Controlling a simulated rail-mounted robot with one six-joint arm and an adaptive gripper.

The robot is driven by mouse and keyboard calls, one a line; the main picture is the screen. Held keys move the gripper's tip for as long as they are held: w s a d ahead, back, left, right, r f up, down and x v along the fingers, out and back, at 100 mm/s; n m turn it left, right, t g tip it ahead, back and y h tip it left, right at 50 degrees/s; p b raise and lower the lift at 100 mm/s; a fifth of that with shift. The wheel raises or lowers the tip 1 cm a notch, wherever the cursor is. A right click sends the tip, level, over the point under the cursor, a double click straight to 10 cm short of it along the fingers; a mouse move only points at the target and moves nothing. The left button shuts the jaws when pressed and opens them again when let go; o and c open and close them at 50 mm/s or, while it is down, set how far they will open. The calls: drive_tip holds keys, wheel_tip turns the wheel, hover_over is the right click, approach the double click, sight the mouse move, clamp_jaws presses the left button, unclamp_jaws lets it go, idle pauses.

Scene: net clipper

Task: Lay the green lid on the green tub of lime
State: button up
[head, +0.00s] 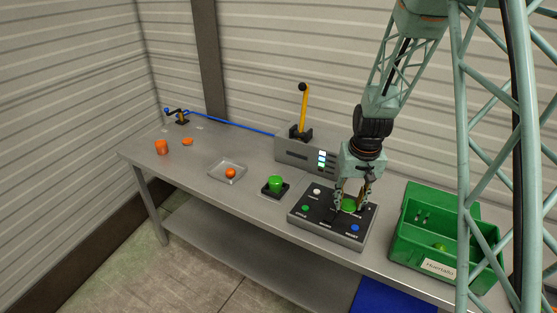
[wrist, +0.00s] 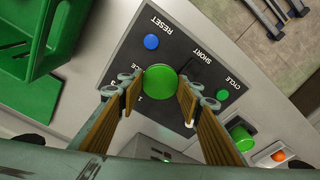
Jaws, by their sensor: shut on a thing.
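My gripper (head: 352,200) points down over the dark control panel and is shut on a round green lid (head: 348,206). In the wrist view the lid (wrist: 160,82) shows as a green disc between the fingertips of my gripper (wrist: 158,88). Whether it touches the panel or is just above it, I cannot tell. The green tub (head: 275,183) stands upright on a small black base left of the panel, apart from my gripper. The tub (wrist: 243,137) is at the lower right in the wrist view. Its contents are not clear.
The control panel (head: 325,232) has white, green and blue buttons. A green crate (head: 408,244) stands right. A shallow tray (head: 216,174) holds an orange item (head: 230,173). An orange tub (head: 161,147) and orange disc (head: 187,141) lie far left. A yellow lever (head: 303,108) rises behind.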

drive_tip(key=shift+w, duration=0.1)
idle(0.3)
drive_tip(key=w+a+r+n+p, duration=0.2)
drive_tip(key=w+a+n+p, duration=0.4)
drive_tip(key=w+a, duration=0.3)
drive_tip(key=w+a+r+n+g+y+p, duration=0.1)
drive_tip(key=w+a+n+p, duration=0.5)
drive_tip(key=a, duration=1)
drive_tip(key=w+r+p, duration=0.1)
drive_tip(key=w+p, duration=0.2)
drive_tip(key=shift+a+r+y+p, duration=0.3)
drive_tip(key=shift+a+r, duration=0.05)
drive_tip(key=shift+a, duration=0.05)
drive_tip(key=shift+f, duration=0.15)
drive_tip(key=shift+f, duration=2.25)
drive_tip(key=shift+f+b, duration=0.95)
drive_tip(key=shift+b, duration=0.1)
drive_tip(key=shift+f+b, duration=0.2)
drive_tip(key=shift+b, duration=0.75)
